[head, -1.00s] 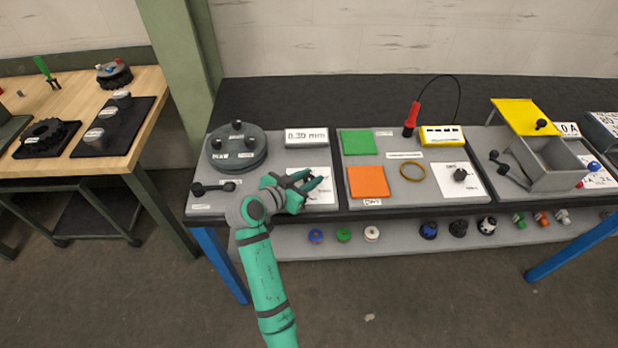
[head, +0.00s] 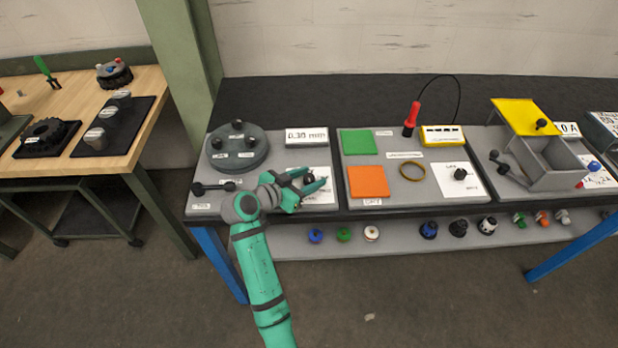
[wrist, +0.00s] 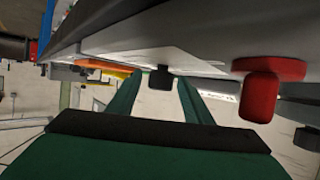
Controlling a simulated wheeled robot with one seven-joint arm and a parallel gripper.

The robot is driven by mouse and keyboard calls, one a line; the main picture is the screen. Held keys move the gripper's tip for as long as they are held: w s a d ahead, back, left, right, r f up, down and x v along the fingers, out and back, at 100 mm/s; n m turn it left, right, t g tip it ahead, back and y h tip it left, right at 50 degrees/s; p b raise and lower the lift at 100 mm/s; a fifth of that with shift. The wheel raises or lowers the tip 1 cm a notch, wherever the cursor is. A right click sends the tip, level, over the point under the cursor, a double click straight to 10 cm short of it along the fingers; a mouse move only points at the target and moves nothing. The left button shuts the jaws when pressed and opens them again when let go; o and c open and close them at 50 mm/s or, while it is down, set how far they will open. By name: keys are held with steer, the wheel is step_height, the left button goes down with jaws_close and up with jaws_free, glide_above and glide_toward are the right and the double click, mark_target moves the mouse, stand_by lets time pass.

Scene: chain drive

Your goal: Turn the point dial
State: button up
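A small black dial knob (head: 308,179) stands on a white plate (head: 322,198) in the left panel of the bench. In the wrist view a black knob (wrist: 162,77) hangs under a white surface, between the two green fingers. My gripper (head: 317,180) is at the left panel's white plate, with its fingers apart and one on each side of the knob. The wrist view shows the gripper (wrist: 158,90) open, with a gap on both sides of the knob. The plate's marks are partly hidden by the gripper and too small to read.
A red knob (wrist: 258,95) is close to the right finger in the wrist view. A round grey unit (head: 238,150), a black lever (head: 213,187) and a display (head: 306,137) surround the plate. Another black knob (head: 460,174) stands on the middle panel's white plate.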

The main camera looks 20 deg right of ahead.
steer(key=shift+a, duration=0.1)
steer(key=v, duration=1)
steer(key=shift+s+a, duration=0.2)
steer(key=shift+a, duration=0.05)
steer(key=shift+a, duration=0.1)
